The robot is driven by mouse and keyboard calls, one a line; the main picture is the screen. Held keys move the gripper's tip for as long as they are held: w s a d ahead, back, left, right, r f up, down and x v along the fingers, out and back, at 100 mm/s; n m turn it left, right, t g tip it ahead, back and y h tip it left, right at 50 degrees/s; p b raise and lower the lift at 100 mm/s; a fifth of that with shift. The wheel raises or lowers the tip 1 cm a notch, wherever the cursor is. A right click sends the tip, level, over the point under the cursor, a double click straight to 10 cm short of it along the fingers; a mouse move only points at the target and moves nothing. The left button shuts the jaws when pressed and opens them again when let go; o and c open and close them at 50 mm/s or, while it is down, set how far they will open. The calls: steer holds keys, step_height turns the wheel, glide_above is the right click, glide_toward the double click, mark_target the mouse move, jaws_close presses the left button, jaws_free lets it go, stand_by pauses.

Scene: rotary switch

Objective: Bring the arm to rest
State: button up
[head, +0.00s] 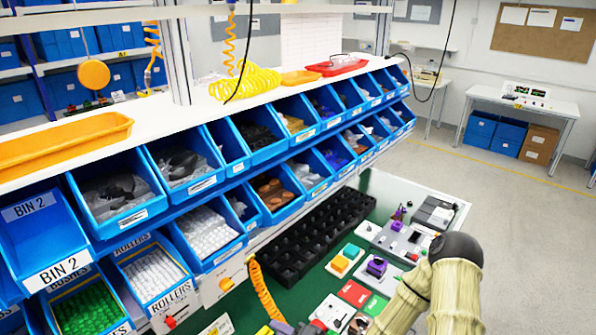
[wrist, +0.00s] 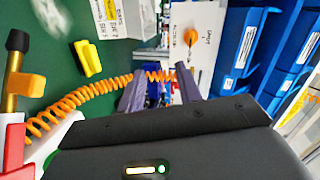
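My gripper (wrist: 160,82) shows in the wrist view with its two dark fingers apart. I see no object clearly held between them; blue and white shapes show in the gap, too small to name. An orange coiled cord (wrist: 92,97) runs behind the fingers. A white plate with a round orange knob (wrist: 190,37) lies beyond them. In the head view my arm, beige with a dark joint, reaches in at the lower right over the workbench (head: 384,186). The gripper cannot be made out clearly there.
Two rows of blue bins (head: 202,235) line the bench's back. A black compartment tray (head: 318,235), a purple-topped block (head: 376,267) and a grey control panel (head: 402,237) sit on the green bench. A yellow piece (wrist: 88,58) lies left of my fingers. Floor beyond is open.

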steer(key=d+r+n+g+h+b, duration=0.1)
steer(key=d+n+g+h, duration=0.4)
steer(key=d+h, duration=0.6)
steer(key=s+d+r+g+h+b, duration=0.1)
steer(key=s+d+r, duration=0.7)
steer(key=r, duration=0.4)
steer(key=shift+s+r, duration=0.4)
steer(key=shift+s, duration=0.45)
stand_by(1.6)
